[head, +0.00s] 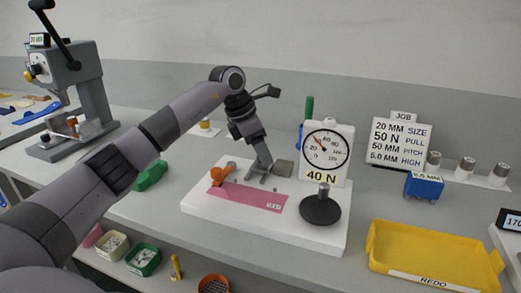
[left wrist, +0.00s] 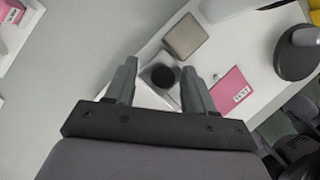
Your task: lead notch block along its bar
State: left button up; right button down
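My left gripper (head: 260,172) is low over the white test board (head: 310,234), between an orange clamp (head: 219,173) and a square grey block (head: 284,168). In the left wrist view the left gripper (left wrist: 158,66) has its fingers wide apart. A dark round part (left wrist: 161,75) shows between them; I cannot tell if they touch it. The square grey block also shows in the left wrist view (left wrist: 185,36), just beyond the fingertips. I cannot tell which part is the notch block, and no bar shows clearly. My right gripper is out of view.
A pink strip (head: 247,199) lies in front of the gripper. A 40 N dial gauge (head: 325,152) and a black round knob (head: 320,210) stand to the right. A grey lever press (head: 85,90) stands far left, a yellow REDO tray (head: 433,250) front right.

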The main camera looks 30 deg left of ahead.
pick_arm(q)
jog(key=v, duration=0.7)
jog(key=shift+p, duration=0.35)
jog(key=shift+r, duration=0.25)
